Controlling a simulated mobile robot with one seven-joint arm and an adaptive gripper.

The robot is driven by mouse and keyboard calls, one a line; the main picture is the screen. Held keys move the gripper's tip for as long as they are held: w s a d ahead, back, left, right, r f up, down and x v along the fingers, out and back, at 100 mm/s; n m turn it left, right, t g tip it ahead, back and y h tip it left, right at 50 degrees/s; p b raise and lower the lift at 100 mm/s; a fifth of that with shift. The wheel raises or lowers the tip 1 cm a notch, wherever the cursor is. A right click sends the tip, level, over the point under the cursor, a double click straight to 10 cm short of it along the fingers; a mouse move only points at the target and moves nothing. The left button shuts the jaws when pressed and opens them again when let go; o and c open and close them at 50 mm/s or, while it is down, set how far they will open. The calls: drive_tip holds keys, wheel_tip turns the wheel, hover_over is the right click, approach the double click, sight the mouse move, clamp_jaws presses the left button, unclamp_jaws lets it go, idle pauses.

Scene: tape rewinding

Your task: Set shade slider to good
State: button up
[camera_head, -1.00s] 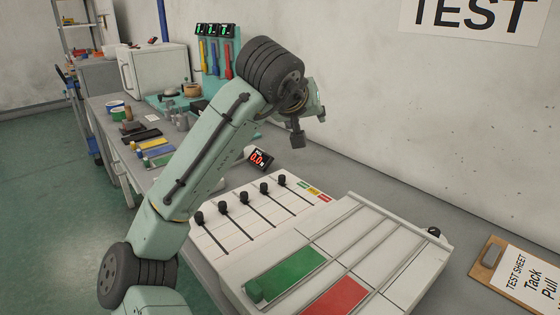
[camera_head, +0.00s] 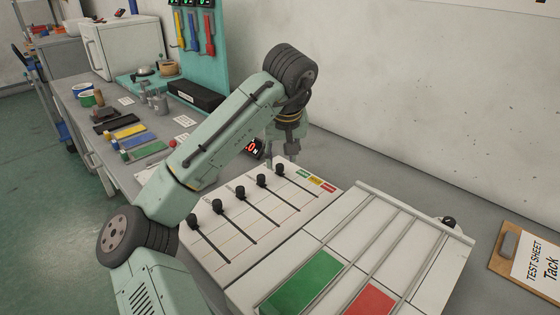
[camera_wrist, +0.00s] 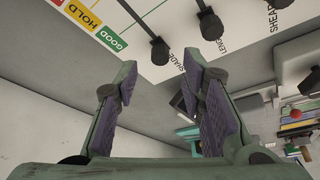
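The white slider panel (camera_head: 225,245) carries a row of black knobs on slots. The shade slider knob (camera_head: 279,168) is the rightmost, beside the green GOOD label (camera_head: 303,174). In the wrist view the shade knob (camera_wrist: 160,50) sits at the end of its slot, with the SHADE text beside it and the GOOD label (camera_wrist: 112,38) to its left. My gripper (camera_head: 285,153) hangs just beyond the panel's far edge, behind the shade knob. In the wrist view my gripper (camera_wrist: 160,73) is open and empty, its fingers apart from the knob.
A red-digit display (camera_head: 254,147) stands behind the panel, near my gripper. A larger tray with green and red areas (camera_head: 345,225) lies at the right. A clipboard (camera_head: 530,262) lies farther right. The wall is close behind; tools and cups crowd the left bench.

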sight(280, 165)
drive_tip(key=shift+x, duration=1.9)
drive_tip(key=shift+c, duration=0.4)
clamp_jaws()
